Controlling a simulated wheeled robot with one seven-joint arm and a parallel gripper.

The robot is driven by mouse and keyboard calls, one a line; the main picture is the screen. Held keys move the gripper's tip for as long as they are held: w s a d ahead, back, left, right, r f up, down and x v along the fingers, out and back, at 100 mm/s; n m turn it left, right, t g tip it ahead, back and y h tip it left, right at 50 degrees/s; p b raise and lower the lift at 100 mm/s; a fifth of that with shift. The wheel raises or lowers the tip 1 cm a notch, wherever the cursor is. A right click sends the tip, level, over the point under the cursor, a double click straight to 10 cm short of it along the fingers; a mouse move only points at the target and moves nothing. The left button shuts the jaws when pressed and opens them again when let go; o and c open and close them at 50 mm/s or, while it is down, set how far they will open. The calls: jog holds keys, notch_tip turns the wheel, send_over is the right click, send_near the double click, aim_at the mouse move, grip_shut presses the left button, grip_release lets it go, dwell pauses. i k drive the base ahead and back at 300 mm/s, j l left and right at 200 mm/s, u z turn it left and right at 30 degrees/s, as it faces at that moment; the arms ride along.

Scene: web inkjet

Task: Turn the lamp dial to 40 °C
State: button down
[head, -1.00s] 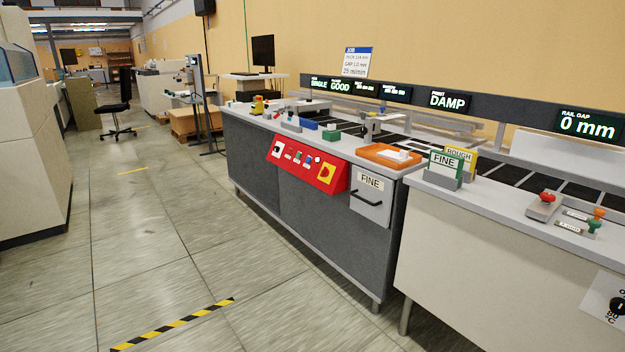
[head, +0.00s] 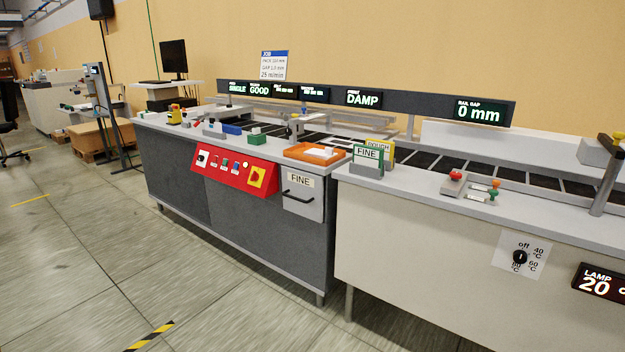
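The lamp dial (head: 520,257) is a black knob on a white plate on the front of the cream cabinet, at the lower right of the head view. Its plate carries the marks off, 40 °C, 60 °C and a partly covered lower-left mark that looks like 80 °C. The knob's pointer is too small to read surely. The lamp display (head: 601,285) to its right reads "LAMP 20" and is cut by the picture edge. My gripper is not in view.
The cream cabinet (head: 420,265) and grey cabinet (head: 235,230) form a long bench. A red control panel (head: 235,168) and a FINE drawer (head: 302,196) stick out in front. Red, orange and green knobs (head: 474,186) stand on top. The floor (head: 100,265) in front is clear.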

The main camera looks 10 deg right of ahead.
aim_at(520, 256)
jog(key=i+l+z, duration=0.15)
jog(key=i, duration=0.25)
jog(key=i+l+z, duration=0.15)
jog(key=i, duration=0.3)
